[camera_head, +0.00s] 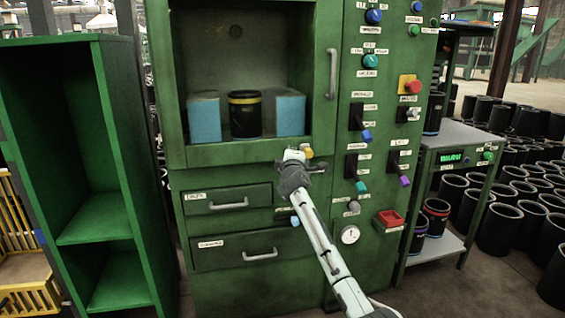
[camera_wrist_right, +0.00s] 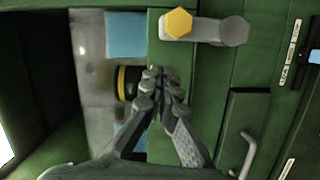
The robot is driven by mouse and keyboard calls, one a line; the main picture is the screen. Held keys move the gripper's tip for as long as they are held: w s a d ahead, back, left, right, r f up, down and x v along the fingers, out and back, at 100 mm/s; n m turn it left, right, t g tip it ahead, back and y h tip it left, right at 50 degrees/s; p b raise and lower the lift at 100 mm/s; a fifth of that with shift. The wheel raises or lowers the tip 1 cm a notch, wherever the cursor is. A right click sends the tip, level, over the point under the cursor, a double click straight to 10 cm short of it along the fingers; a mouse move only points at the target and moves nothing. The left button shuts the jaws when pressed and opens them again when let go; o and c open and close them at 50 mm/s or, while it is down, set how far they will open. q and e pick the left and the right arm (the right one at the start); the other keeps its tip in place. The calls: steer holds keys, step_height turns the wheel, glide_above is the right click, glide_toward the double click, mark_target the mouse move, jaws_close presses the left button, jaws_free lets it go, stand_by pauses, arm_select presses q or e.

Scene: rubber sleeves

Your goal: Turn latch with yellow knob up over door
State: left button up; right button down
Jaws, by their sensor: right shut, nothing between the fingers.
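The latch's yellow knob (camera_head: 308,152) shows just beyond my right gripper, at the lower right of the cabinet door (camera_head: 240,154). In the wrist view, the hexagonal yellow knob (camera_wrist_right: 177,23) sits at one end of a grey latch bar (camera_wrist_right: 208,29), with a round grey pivot at the other end. The knob end lies in front of the door's lower frame, and the pivot is below the door. My right gripper (camera_wrist_right: 163,82) is shut and empty, beside the latch and apart from the knob. The door looks closed. My left gripper is out of view.
A vertical door handle (camera_head: 332,74) stands right of the window. Behind it are two blue blocks (camera_head: 204,118) and a black sleeve with a yellow band (camera_head: 245,114). Drawers (camera_head: 235,249) lie below, and switches and a red box (camera_head: 389,219) are to the right.

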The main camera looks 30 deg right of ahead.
steer(key=v, duration=1)
steer(key=shift+a, duration=0.3)
steer(key=shift+w+r, duration=0.1)
steer(key=shift+r, duration=0.05)
